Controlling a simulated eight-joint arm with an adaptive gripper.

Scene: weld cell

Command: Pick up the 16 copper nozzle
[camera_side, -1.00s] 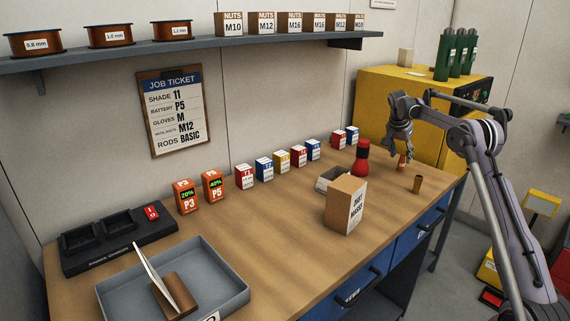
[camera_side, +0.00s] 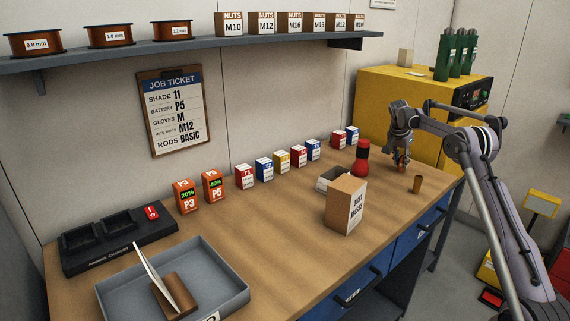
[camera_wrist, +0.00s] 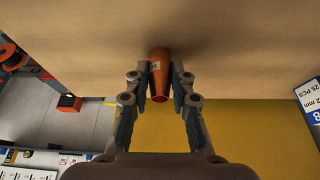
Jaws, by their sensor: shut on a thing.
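A copper-coloured nozzle (camera_wrist: 160,72) stands between my gripper's two fingers in the wrist view. A small label on it is too small to read. In the side view the nozzle (camera_side: 402,168) shows just below the fingertips, at the back right of the bench. My gripper (camera_side: 401,155) points down and is shut on this nozzle; its fingers (camera_wrist: 160,85) lie along both sides of it. A second, brownish-gold nozzle (camera_side: 417,184) stands apart on the bench, nearer the right front edge.
A small open box (camera_side: 327,180) and a dust masks carton (camera_side: 345,206) are further left. The yellow cabinet (camera_side: 385,90) is behind. Bare bench lies in front of the small boxes.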

